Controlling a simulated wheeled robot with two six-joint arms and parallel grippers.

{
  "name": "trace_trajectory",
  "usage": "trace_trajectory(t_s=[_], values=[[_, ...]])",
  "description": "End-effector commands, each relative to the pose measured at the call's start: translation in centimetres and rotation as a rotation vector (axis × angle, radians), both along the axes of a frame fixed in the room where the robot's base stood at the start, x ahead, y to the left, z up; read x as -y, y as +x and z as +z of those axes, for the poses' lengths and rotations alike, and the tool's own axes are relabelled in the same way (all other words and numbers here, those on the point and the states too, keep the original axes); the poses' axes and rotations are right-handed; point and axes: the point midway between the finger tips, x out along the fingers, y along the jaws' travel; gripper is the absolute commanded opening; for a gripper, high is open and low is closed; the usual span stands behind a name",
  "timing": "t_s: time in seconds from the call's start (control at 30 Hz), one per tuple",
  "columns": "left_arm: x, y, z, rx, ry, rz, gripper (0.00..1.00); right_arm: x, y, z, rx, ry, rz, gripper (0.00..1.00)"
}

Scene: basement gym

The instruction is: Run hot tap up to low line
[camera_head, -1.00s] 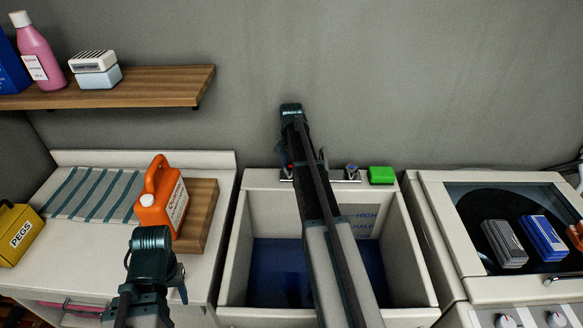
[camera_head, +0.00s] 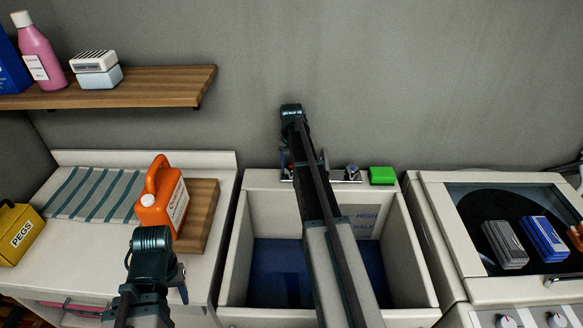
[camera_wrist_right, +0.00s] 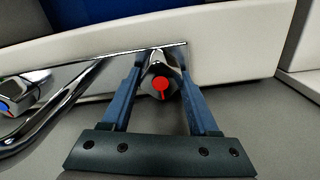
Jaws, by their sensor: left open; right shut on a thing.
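The hot tap (camera_wrist_right: 160,86), a chrome knob with a red mark, sits between the blue fingers of my right gripper (camera_wrist_right: 165,84), which is shut on it. In the head view my right arm reaches over the sink (camera_head: 412,235) to its back edge, and my right gripper (camera_head: 302,168) there largely hides the hot tap. Dark blue water (camera_head: 279,270) lies in the sink. The level plate (camera_head: 367,217) on the back wall shows HIGH and HALF; I cannot make out the low line. My left gripper (camera_head: 179,282) is open and empty, in front of the left counter.
The blue-marked cold tap (camera_head: 352,172) and a green block (camera_head: 382,176) sit on the sink's back ledge. An orange jug (camera_head: 163,202) stands on a wooden board on the left counter.

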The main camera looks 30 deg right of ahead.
Motion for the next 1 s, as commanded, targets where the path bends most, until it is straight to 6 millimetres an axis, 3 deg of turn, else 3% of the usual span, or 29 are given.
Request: trace_trajectory(t_s=[0.17, 0.2, 0.33, 0.73, 1.0], values=[[0.0, 0.0, 0.0, 0.0, 0.0, 0.0, 0.5, 0.0, 0.0, 0.0, 0.0, 0.0, 0.003, 0.05], [0.0, 0.0, 0.0, 0.0, 0.0, 0.0, 0.5, 0.0, 0.0, 0.0, 0.0, 0.0, 0.003, 0.68], [0.0, 0.0, 0.0, 0.0, 0.0, 0.0, 0.5, 0.0, 0.0, 0.0, 0.0, 0.0, 0.002, 0.91], [0.0, 0.0, 0.3, 0.0, 0.0, 0.0, 0.5, 0.0, 0.0, 0.3, 0.0, 0.0, 0.0, 0.91], [0.0, 0.0, 2.5, 0.0, 0.0, 0.0, 0.5, 0.0, 0.0, 2.5, 0.0, 0.0, 0.0, 0.91]])
